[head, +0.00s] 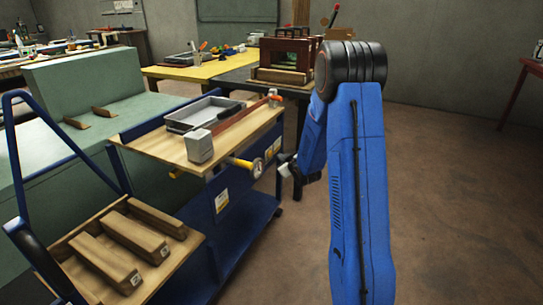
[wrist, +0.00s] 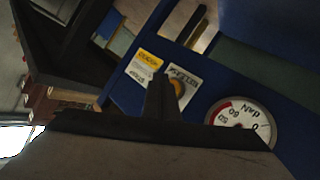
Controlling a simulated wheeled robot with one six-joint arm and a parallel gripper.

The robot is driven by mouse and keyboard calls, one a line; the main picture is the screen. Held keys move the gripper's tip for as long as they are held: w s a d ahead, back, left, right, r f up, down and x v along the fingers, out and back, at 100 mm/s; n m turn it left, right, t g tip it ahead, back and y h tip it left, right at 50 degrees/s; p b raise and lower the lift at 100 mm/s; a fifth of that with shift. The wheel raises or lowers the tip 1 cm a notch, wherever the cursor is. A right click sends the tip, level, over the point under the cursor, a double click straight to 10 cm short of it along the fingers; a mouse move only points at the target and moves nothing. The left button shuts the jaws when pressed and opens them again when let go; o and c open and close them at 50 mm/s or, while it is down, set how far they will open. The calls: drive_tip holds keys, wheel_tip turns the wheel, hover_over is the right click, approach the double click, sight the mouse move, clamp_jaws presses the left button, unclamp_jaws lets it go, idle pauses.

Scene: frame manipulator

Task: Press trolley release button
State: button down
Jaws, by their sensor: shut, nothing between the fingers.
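The trolley (head: 205,178) is a blue cart with a wooden top, left of my arm in the head view. Its blue side panel (wrist: 130,92) fills the middle of the wrist view. A yellow-and-white label (wrist: 144,68) and a white label (wrist: 184,78) are on this panel. A small round orange-yellow spot (wrist: 178,87) on the white label may be the release button; my gripper partly covers it. My gripper (wrist: 159,76) is shut and empty, its tip in front of the labels. In the head view my gripper (head: 284,166) is close to the trolley's right end; contact cannot be told.
A round dial (wrist: 238,118) is on the panel right of my gripper; it also shows in the head view (head: 257,168), beside a yellow handle (head: 240,163). A grey tray (head: 203,113) and grey block (head: 199,146) sit on the trolley top. Open floor (head: 450,190) lies right.

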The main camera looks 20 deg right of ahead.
drive_tip(key=shift+w+a, duration=0.4)
drive_tip(key=shift+w, duration=0.1)
drive_tip(key=shift+w+a, duration=0.15)
idle(1.8)
drive_tip(key=shift+w+a, duration=0.15)
drive_tip(key=shift+w+a, duration=0.25)
drive_tip(key=shift+w, duration=0.1)
idle(1.1)
drive_tip(key=shift+s+d, duration=0.5)
drive_tip(key=shift+s, duration=0.15)
drive_tip(key=shift+s, duration=0.1)
drive_tip(key=shift+s+d, duration=0.75)
drive_tip(key=shift+s, duration=0.2)
drive_tip(key=shift+s+d, duration=0.75)
drive_tip(key=shift+s, duration=0.2)
